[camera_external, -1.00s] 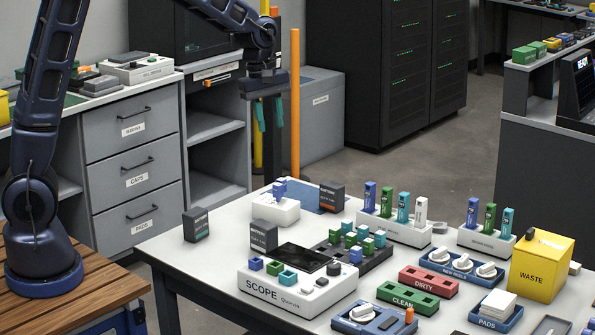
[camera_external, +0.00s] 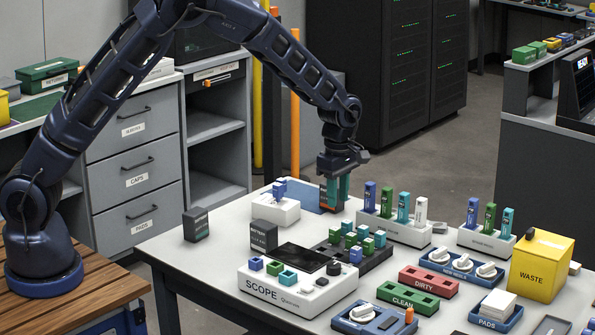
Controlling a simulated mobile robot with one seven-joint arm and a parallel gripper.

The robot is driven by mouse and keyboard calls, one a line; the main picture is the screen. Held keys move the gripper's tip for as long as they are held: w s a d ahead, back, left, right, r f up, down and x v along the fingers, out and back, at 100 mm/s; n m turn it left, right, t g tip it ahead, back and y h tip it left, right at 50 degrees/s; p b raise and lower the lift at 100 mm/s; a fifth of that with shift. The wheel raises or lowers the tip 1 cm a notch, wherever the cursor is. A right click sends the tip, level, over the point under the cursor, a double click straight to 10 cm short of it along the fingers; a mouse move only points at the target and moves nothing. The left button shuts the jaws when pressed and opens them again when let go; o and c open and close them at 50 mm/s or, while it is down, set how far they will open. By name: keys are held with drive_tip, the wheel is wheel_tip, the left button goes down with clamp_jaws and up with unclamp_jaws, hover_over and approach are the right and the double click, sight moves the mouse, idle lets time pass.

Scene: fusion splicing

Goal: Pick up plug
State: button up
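Several small green, blue and teal plug-like blocks (camera_external: 350,240) sit in a dark tray (camera_external: 376,261) behind the SCOPE unit. More coloured blocks (camera_external: 274,268) sit on the SCOPE unit's top. A blue piece (camera_external: 279,188) stands on a small white block (camera_external: 275,209). I cannot tell which of these is the task's plug. My gripper (camera_external: 337,203) points down with its teal fingers apart, above the back of the white table.
The SCOPE unit (camera_external: 262,286) stands in front. White racks (camera_external: 396,229) with upright coloured sticks are to the right. Red DIRTY (camera_external: 425,283) and green CLEAN (camera_external: 400,297) trays, and a yellow WASTE box (camera_external: 540,268), fill the right side. Another battery (camera_external: 196,225) stands at the left edge.

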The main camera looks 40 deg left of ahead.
sight(335, 228)
drive_tip(key=f, duration=1)
drive_tip(key=shift+s+a, duration=0.2)
clamp_jaws()
drive_tip(key=shift+r, duration=0.15)
